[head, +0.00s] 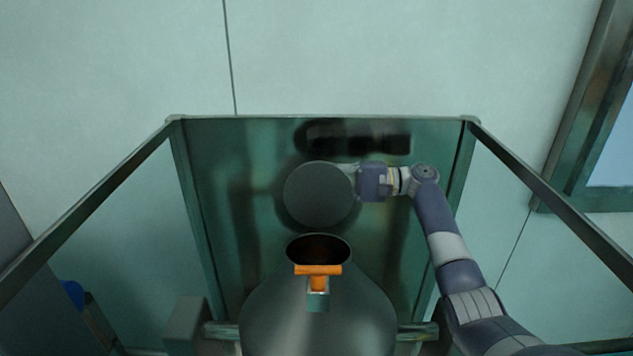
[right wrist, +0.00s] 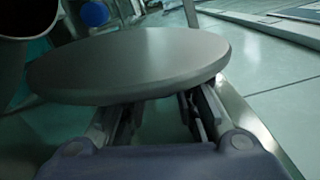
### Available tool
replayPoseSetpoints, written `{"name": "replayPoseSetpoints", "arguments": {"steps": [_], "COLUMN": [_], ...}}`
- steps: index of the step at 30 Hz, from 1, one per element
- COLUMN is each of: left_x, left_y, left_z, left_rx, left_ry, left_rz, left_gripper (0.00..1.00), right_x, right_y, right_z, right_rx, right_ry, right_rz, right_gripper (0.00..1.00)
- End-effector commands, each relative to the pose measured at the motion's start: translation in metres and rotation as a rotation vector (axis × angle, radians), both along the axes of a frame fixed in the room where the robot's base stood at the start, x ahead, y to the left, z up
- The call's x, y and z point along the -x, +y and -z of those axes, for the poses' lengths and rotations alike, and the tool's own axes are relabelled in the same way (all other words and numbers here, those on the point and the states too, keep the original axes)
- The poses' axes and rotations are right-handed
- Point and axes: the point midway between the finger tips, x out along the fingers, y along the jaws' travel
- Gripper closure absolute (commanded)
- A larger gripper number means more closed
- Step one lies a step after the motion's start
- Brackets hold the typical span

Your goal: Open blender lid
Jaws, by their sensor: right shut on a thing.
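The blender lid (head: 319,194) is a round grey disc. It is off the vessel, held behind and above the mouth in the head view. My right gripper (head: 354,182) is shut on the lid's right edge. In the right wrist view the lid (right wrist: 135,62) spans the gripper's fingers (right wrist: 158,110). The blender vessel (head: 318,315) is a dark metal body with an uncovered round mouth (head: 318,248), dark brown inside. An orange clamp handle (head: 318,270) is at the front of the mouth. My left gripper is not in view.
A metal frame with glassy panels (head: 320,118) surrounds the vessel at the back and sides. A grey block (head: 184,325) stands left of the vessel. A blue round thing (head: 73,294) is at the far left. The floor beyond the frame looks clear.

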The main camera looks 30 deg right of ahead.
Motion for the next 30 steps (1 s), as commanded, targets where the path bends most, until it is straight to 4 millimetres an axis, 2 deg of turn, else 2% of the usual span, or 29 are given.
{"name": "replayPoseSetpoints", "arguments": {"steps": [20,21,23,30], "left_x": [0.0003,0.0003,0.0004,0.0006], "left_y": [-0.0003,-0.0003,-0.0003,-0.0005], "left_z": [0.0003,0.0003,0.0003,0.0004], "left_rx": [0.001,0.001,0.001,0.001], "left_ry": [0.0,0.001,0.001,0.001], "left_rz": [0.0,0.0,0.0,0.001], "left_gripper": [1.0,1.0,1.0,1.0], "right_x": [-0.0043,-0.0043,-0.0042,-0.0042], "right_y": [-0.0048,-0.0048,-0.0046,-0.0035], "right_z": [0.0041,0.0041,0.0042,0.004], "right_rx": [-0.029,-0.029,-0.029,-0.03], "right_ry": [0.05,0.05,0.05,0.05], "right_rz": [0.005,0.005,0.005,0.002], "right_gripper": [1.0,0.67,0.53,0.53]}}
